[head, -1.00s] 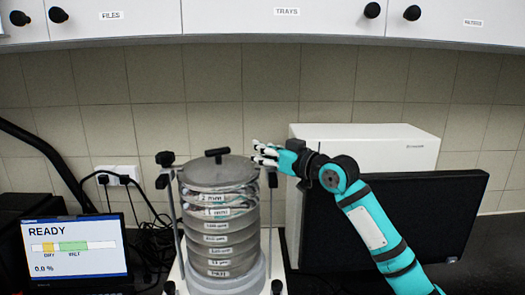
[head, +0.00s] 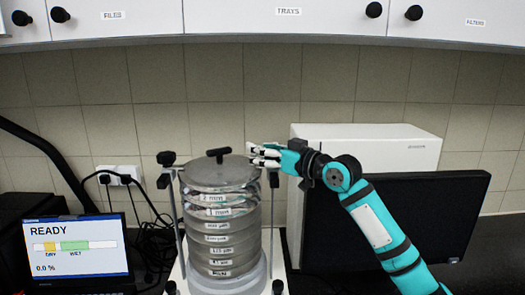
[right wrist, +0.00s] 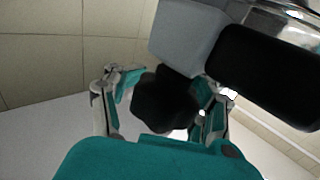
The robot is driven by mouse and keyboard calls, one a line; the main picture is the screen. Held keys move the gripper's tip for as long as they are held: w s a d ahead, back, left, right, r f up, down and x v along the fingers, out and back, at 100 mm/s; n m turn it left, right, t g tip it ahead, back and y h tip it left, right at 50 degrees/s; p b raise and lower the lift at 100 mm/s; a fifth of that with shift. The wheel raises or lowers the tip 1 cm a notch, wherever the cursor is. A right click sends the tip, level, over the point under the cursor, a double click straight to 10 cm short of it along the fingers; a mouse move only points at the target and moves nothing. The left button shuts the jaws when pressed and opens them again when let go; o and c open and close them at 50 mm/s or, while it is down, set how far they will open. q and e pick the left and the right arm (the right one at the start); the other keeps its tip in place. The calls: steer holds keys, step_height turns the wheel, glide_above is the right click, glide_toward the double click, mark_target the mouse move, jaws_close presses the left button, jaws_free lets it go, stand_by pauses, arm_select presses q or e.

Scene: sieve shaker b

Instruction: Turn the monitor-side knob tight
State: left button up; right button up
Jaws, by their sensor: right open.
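The sieve stack (head: 222,228) stands upright with a round lid (head: 218,172) and a black T-handle on top. Clamp rods run up its sides. The monitor-side knob is hidden behind my gripper in the head view; a black clamp block (head: 273,179) shows just below. In the right wrist view a dark lobed knob (right wrist: 165,100) sits between the two finger sides. My right gripper (head: 263,155) is open, with its fingers around the knob; I cannot tell whether they touch it. The other knob (head: 166,158) is at the stack's left. My left gripper is not in view.
A black monitor (head: 420,220) stands at the right, behind my right arm, with a white box (head: 375,145) behind it. A laptop (head: 75,255) reading READY is at the left. Wall cabinets (head: 285,20) hang above. Cables and sockets are behind on the left.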

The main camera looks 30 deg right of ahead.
steer(key=shift+o, duration=0.3)
steer(key=v, duration=1.2)
stand_by(0.4)
